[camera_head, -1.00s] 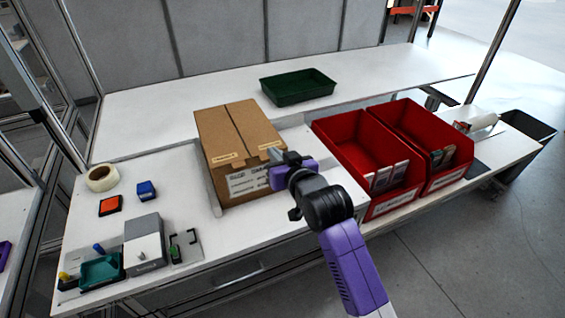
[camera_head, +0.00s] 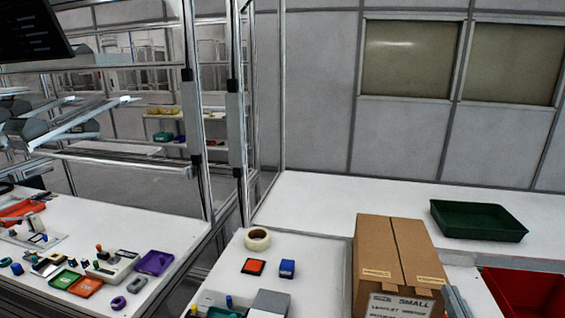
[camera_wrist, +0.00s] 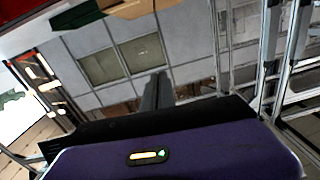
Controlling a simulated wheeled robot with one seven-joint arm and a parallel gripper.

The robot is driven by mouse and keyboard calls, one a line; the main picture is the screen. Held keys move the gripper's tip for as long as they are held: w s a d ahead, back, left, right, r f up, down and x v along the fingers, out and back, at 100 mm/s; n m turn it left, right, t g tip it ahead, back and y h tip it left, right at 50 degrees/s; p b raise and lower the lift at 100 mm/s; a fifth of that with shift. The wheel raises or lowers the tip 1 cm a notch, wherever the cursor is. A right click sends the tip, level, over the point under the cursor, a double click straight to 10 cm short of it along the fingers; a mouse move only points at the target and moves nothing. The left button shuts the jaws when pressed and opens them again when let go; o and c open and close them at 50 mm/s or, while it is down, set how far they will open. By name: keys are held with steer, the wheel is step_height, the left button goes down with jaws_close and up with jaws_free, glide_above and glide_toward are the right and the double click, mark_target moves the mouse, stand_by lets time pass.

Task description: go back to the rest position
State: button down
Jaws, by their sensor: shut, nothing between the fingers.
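In the wrist view my gripper (camera_wrist: 158,85) has its dark fingers together with nothing between them. They point up toward a grey panelled wall with windows. In the head view a grey tip of my gripper (camera_head: 456,300) shows at the bottom edge, by the right side of the closed cardboard box (camera_head: 375,255). The rest of my arm is out of that view.
A green tray (camera_head: 478,220) stands behind the box, and a red bin (camera_head: 530,290) is at the right. A tape roll (camera_head: 257,239), an orange pad (camera_head: 253,267) and a blue block (camera_head: 287,268) lie left of the box. Another bench (camera_head: 90,225) with small parts is at the left.

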steer(key=s+a+f+n+g+y, duration=0.1)
steer(key=s+a+f, duration=0.2)
steer(key=s, duration=0.9)
steer(key=s+a+f+n+y, duration=0.1)
steer(key=s+a+f, duration=0.3)
steer(key=s, duration=0.8)
steer(key=s+a+f+n+g+y, duration=0.1)
steer(key=s+a+f, duration=0.3)
steer(key=s, duration=0.8)
steer(key=shift+a+g+y, duration=0.3)
steer(key=shift+a+y, duration=0.4)
steer(key=shift+a, duration=0.4)
